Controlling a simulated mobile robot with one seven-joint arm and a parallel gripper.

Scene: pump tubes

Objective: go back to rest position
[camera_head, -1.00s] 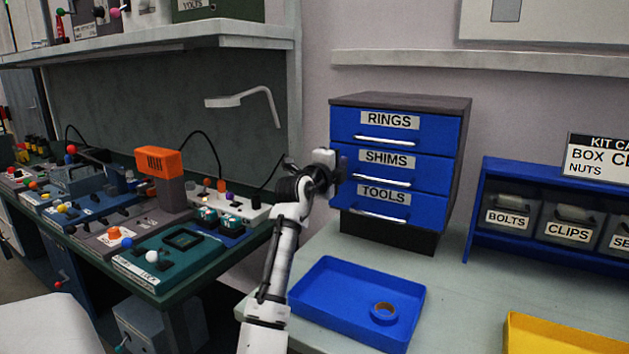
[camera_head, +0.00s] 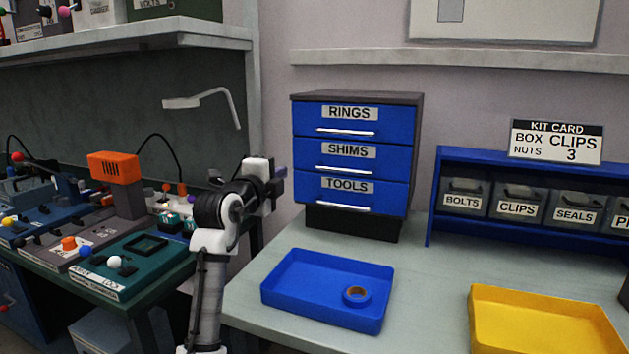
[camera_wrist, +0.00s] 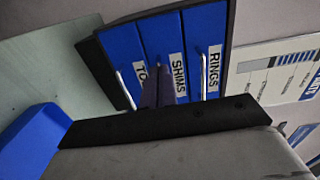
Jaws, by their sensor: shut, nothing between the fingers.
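My gripper (camera_head: 281,172) is at the end of my raised arm, left of the blue drawer cabinet (camera_head: 355,156), and points toward it. Its fingers are small in the head view and look shut, with nothing held. In the wrist view the dark fingers (camera_wrist: 158,92) are together, in front of the cabinet (camera_wrist: 150,45), which appears turned on its side. A gap to the cabinet shows in the head view. All three drawers, RINGS, SHIMS and TOOLS, are closed.
A blue tray (camera_head: 315,302) holding a ring (camera_head: 356,295) lies on the pale table. A yellow tray (camera_head: 540,330) is at right, below a blue rack (camera_head: 432,210) of labelled bins.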

